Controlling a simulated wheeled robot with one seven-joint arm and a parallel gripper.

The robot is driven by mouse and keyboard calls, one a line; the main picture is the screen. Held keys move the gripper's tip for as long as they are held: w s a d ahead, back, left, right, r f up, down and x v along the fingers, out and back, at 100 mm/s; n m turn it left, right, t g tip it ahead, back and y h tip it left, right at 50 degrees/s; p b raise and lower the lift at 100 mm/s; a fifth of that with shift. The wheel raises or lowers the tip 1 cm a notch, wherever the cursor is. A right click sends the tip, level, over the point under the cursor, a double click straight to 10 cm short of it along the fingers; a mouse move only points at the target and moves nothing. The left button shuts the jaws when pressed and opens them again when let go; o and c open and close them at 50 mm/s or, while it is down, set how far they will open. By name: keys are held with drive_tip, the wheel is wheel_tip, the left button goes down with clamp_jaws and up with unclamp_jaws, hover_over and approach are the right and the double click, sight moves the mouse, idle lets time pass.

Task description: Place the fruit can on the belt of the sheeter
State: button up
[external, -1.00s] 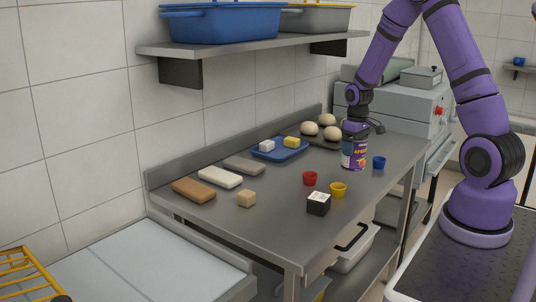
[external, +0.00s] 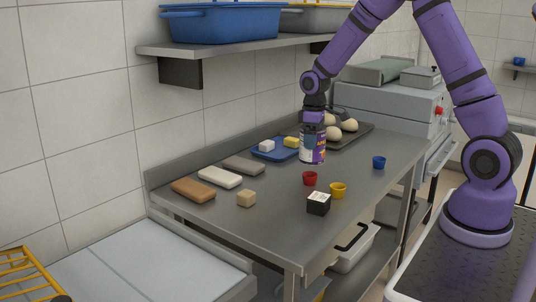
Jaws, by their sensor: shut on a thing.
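The fruit can (external: 314,152), with a purple and white label, is held upright below my arm, over the back middle of the steel table. My gripper (external: 313,134) is shut on its upper part; the fingers partly hide the top of the can. The can appears to be clear of the tabletop. The sheeter's pale grey belt (external: 140,268) lies at the lower left, beyond the table's left end. Its near part is cut off by the frame.
A red cup (external: 310,178), yellow cup (external: 338,190), black-and-white box (external: 318,203) and beige cube (external: 246,198) stand on the table (external: 230,228). Dough slabs (external: 194,189) and a blue tray (external: 262,155) lie behind. A yellow wire guard (external: 28,275) rises at the belt's left. A shelf (external: 250,44) hangs above.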

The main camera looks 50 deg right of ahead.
drive_tip(key=w+a+n, duration=0.2)
drive_tip(key=a+n, duration=0.7)
drive_tip(key=a, duration=2.4)
drive_tip(key=s+a+n, duration=0.3)
drive_tip(key=s+a, duration=0.3)
drive_tip(key=a, duration=0.5)
drive_tip(key=s+a+n, duration=0.4)
drive_tip(key=s+a, duration=0.1)
drive_tip(key=a, duration=0.7)
drive_tip(key=shift+w+a+f, duration=1.3)
drive_tip(key=shift+w+f, duration=0.35)
drive_tip(key=shift+w, duration=0.65)
drive_tip(key=shift+w+a+f, duration=1.35)
drive_tip(key=shift+w+f, duration=0.35)
drive_tip(key=shift+w, duration=0.55)
drive_tip(key=shift+w+a+f, duration=1.3)
drive_tip(key=shift+w+f, duration=0.35)
drive_tip(key=shift+w, duration=0.65)
drive_tip(key=shift+f, duration=0.1)
drive_tip(key=o, duration=1.1)
drive_tip(key=shift+f, duration=0.1)
